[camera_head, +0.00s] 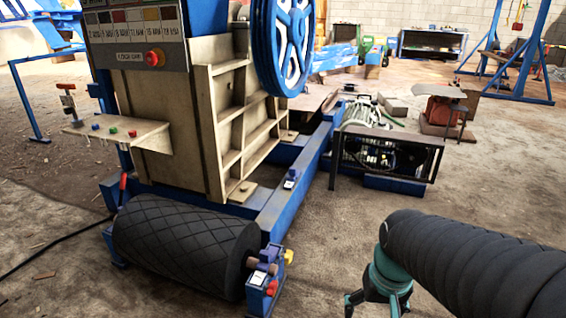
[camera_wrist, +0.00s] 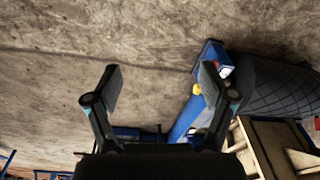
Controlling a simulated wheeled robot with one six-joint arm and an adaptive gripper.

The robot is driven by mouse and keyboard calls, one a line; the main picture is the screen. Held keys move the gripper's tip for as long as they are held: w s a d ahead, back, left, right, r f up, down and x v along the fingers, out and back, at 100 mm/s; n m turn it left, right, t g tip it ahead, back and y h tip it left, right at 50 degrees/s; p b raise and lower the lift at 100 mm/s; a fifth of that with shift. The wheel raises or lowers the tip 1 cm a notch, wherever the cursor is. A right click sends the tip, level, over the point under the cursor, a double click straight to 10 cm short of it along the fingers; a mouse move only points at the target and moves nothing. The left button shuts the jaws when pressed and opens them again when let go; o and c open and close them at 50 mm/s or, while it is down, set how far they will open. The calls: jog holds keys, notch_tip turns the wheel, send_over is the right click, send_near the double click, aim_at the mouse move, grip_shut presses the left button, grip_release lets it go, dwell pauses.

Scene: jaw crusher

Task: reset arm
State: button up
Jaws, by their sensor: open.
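My arm, a dark ribbed sleeve with teal parts, comes in from the right in the head view. My gripper (camera_head: 377,304) points down at the lower right, partly cut off by the bottom edge. In the wrist view my gripper (camera_wrist: 160,85) shows both black fingers spread wide, with only dusty floor between them and nothing held. The jaw crusher (camera_head: 190,120), with a tan ribbed body and blue frame, stands to the left of my gripper and apart from it in the head view.
A black textured roller (camera_head: 185,245) lies at the crusher's front, beside a small blue box with a red button (camera_head: 268,290). A motor unit in a black frame (camera_head: 385,155) stands behind my arm. Bare floor (camera_head: 330,240) lies between roller and gripper.

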jog(key=s+a+r+n+t+p, duration=0.1)
jog(key=s+r+t, duration=0.3)
jog(key=r, duration=0.7)
jog(key=shift+s+a+r+p, duration=0.2)
jog(key=shift+s+p, duration=0.1)
jog(key=shift+p, duration=0.35)
